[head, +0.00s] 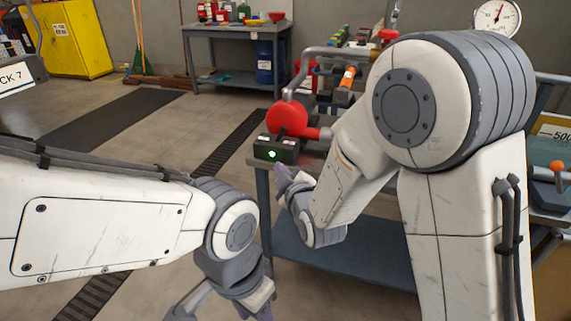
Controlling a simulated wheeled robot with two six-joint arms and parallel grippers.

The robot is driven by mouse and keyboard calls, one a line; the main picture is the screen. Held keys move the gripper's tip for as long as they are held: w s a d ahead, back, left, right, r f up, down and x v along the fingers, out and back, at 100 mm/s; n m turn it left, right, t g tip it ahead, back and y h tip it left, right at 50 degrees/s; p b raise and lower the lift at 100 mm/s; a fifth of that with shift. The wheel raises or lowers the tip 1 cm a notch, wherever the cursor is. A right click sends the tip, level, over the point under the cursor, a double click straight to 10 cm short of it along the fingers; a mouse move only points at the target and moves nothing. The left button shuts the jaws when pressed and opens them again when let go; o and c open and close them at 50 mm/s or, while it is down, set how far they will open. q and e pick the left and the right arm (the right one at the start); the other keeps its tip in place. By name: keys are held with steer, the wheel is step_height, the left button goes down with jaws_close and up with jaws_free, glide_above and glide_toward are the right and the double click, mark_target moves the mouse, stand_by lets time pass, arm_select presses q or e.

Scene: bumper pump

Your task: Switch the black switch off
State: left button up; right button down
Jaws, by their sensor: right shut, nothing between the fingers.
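The black switch (288,151) is a small dark box with a lit green light on its front. It sits at the near left corner of the pump bench, beside a red round pump part. My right gripper (280,172) is shut and empty, just in front of and below the switch; I cannot tell whether it touches the box. My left gripper (222,306) is low at the bottom edge of the view, its fingers apart and partly cut off by the frame, well away from the switch.
A red pump (290,118) with grey pipes stands just behind the switch. My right arm hides much of the bench (262,190). A yellow cabinet (84,45) and another workbench (235,28) stand at the back. A gauge (497,17) is at upper right.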

arm_select(q)
step_height(320, 180, down, 8)
steer(key=b, duration=0.5)
arm_select(e)
steer(key=w+d+f+n+t, duration=0.2)
steer(key=d+f+t, duration=0.2)
steer(key=t, duration=0.1)
steer(key=shift+w+n, duration=0.15)
steer(key=shift+n, duration=0.15)
steer(key=shift+f, duration=0.1)
steer(key=b, duration=0.1)
glide_toward(283, 132)
steer(key=x, duration=0.7)
steer(key=shift+f, duration=0.15)
arm_select(q)
steer(key=shift+f, duration=0.45)
